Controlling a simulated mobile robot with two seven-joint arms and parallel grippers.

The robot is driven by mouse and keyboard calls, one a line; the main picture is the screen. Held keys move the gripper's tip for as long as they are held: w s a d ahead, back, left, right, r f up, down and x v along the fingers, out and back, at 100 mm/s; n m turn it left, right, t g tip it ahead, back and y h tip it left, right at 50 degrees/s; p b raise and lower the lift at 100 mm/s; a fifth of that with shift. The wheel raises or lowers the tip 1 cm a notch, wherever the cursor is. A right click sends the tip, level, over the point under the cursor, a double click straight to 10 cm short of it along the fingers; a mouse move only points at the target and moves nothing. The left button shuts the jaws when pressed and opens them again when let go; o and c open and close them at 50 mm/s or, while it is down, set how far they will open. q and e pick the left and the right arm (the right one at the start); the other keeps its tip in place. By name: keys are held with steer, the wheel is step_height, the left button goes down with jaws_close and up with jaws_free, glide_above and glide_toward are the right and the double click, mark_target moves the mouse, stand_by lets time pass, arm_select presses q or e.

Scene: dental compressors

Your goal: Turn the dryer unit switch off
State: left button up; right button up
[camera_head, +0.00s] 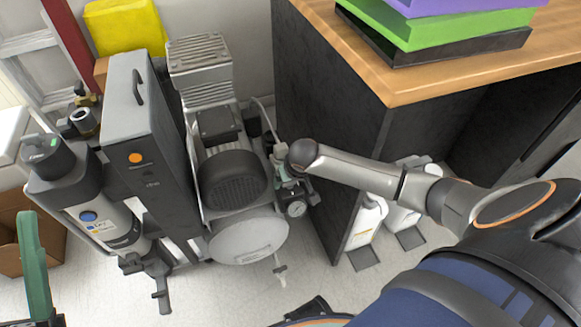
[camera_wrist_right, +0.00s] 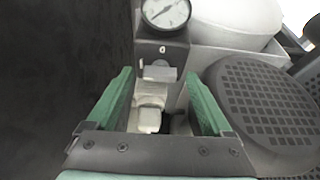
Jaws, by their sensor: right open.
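My right gripper (camera_head: 284,176) is at the right side of the compressor, by a small gauge (camera_head: 297,208). In the right wrist view, the gripper (camera_wrist_right: 159,76) is open, its green fingers on either side of a pale switch-like part (camera_wrist_right: 149,119) below a dark block with the gauge (camera_wrist_right: 166,12). I cannot tell whether the fingers touch it. A tall dark grey unit (camera_head: 134,125) with an orange round button (camera_head: 135,158) stands left of the compressor. I cannot tell which part is the dryer switch. One green finger of my left gripper (camera_head: 34,262) shows at lower left.
The compressor (camera_head: 233,180) fills the middle, its ribbed dark cover (camera_wrist_right: 265,100) close right of my right gripper in the wrist view. A dark cabinet panel (camera_head: 330,130) with a wooden top stands right. White jugs (camera_head: 368,222) stand beside it.

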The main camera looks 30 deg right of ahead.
steer(key=shift+w+f, duration=0.1)
steer(key=shift+f, duration=0.05)
jaws_close()
stand_by(0.7)
